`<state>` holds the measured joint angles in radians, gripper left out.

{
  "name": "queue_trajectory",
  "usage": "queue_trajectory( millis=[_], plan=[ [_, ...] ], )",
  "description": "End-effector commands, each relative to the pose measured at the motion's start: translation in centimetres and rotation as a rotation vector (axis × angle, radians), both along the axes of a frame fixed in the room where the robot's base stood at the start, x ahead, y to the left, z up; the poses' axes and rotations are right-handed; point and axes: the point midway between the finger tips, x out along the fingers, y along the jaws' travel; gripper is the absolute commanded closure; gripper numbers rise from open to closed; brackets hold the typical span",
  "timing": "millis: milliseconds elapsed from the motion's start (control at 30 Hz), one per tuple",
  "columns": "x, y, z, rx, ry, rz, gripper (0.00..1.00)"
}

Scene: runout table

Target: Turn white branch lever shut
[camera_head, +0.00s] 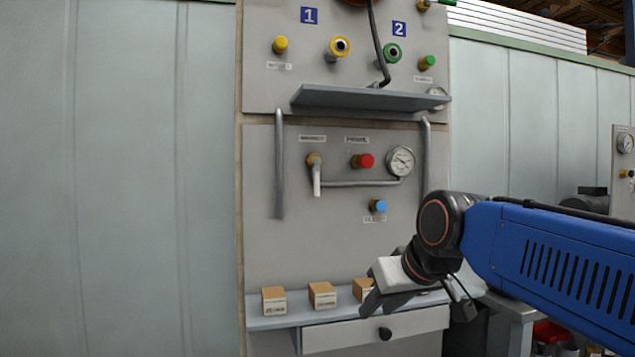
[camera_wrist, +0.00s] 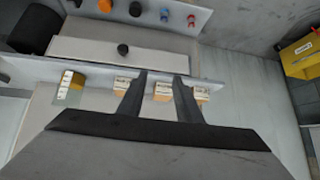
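The white branch lever (camera_head: 317,180) hangs straight down from a brass-coloured valve on the grey panel, at the left end of a horizontal pipe. My gripper (camera_head: 376,304) is well below and to the right of the lever, in front of the ledge and drawer, pointing down and left. In the wrist view my gripper (camera_wrist: 160,74) has its two dark fingers apart with nothing held between them. The lever cannot be made out in the wrist view.
A red knob (camera_head: 362,161), a gauge (camera_head: 401,161) and a blue knob (camera_head: 378,205) are right of the lever. Vertical grab bars (camera_head: 279,165) flank the panel, and a shelf (camera_head: 365,97) juts out above. Small boxes (camera_head: 322,295) stand on the ledge. The panel below the lever is clear.

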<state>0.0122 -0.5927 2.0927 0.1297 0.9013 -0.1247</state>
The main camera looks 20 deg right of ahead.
Motion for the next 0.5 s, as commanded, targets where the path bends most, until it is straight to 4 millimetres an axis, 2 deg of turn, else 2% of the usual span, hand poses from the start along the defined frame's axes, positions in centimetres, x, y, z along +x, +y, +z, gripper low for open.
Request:
queue_trajectory(
  millis=[167, 200, 300, 400, 500],
  plan=[
    [4.9, 0.6, 9.3, 0.014, -0.132, 0.029, 0.68],
    [6.2, 0.7, 11.9, 0.018, -0.171, 0.037, 0.68],
    [8.8, 1.1, 18.1, 0.024, -0.261, 0.057, 0.68],
    [10.7, 1.4, 23.1, 0.026, -0.338, 0.073, 0.68],
    [11.9, 1.5, 26.5, 0.027, -0.39, 0.085, 0.68]
  ],
)
